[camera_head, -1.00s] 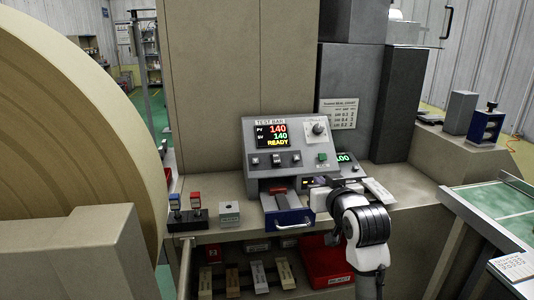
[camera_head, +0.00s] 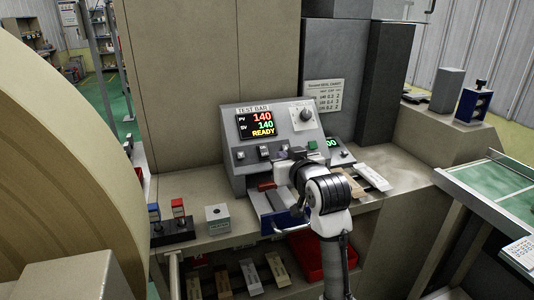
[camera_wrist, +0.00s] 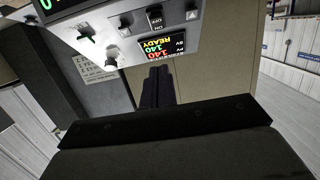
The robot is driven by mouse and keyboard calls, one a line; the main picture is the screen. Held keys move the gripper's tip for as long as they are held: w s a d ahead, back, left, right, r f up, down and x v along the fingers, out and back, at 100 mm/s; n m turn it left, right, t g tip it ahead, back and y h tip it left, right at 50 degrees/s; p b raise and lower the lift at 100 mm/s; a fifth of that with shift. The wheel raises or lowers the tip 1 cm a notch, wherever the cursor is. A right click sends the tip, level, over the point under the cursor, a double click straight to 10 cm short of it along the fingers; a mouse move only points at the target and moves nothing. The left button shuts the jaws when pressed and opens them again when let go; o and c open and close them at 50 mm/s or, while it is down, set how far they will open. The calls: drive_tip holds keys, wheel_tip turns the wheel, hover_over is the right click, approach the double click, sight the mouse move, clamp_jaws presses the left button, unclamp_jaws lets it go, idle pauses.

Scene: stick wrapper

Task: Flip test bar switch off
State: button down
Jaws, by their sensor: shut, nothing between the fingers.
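The grey test bar console (camera_head: 228,128) stands on the bench, its display (camera_head: 257,124) lit with 140, 140 and READY. A row of small switches runs below the display. The middle switch (camera_head: 263,152) shows in the head view. In the wrist view, which is upside down, the middle switch (camera_wrist: 155,17) has OFF and ON marks beside it. Its lever position is too small to tell. My gripper (camera_head: 285,156) is in front of the console's lower right part, near the right end of the switch row. In the wrist view its dark fingers (camera_wrist: 157,72) are together and empty.
A knob (camera_head: 306,115) and a green button (camera_head: 313,145) are on the panel. A red bin (camera_head: 318,254) is below.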

drive_tip(key=p, duration=0.3)
hover_over(266, 156)
drive_tip(key=f+v, duration=0.1)
drive_tip(key=v, duration=0.3)
drive_tip(key=f, duration=0.1)
drive_tip(key=shift+w+a+f+p, duration=0.1)
drive_tip(key=shift+w+f+p, duration=0.15)
drive_tip(key=shift+f, duration=0.45)
drive_tip(key=shift+w+a+f+p, duration=0.15)
drive_tip(key=shift+w+f, duration=0.1)
drive_tip(key=shift+f, duration=0.4)
drive_tip(key=shift+w+f+p, duration=0.2)
drive_tip(key=shift+w+f, duration=0.05)
drive_tip(key=shift+f, duration=0.45)
drive_tip(key=f+t+b, duration=0.1)
drive_tip(key=b, duration=0.2)
drive_tip(key=shift+w+f+b, duration=0.1)
drive_tip(key=shift+f+b, duration=0.2)
drive_tip(key=shift+f, duration=0.05)
drive_tip(key=shift+r+p, duration=0.35)
drive_tip(key=shift+r, duration=0.05)
wheel_tip(266, 156, up, 20)
drive_tip(key=b, duration=0.2)
drive_tip(key=shift+b, duration=0.35)
drive_tip(key=shift+d, duration=0.1)
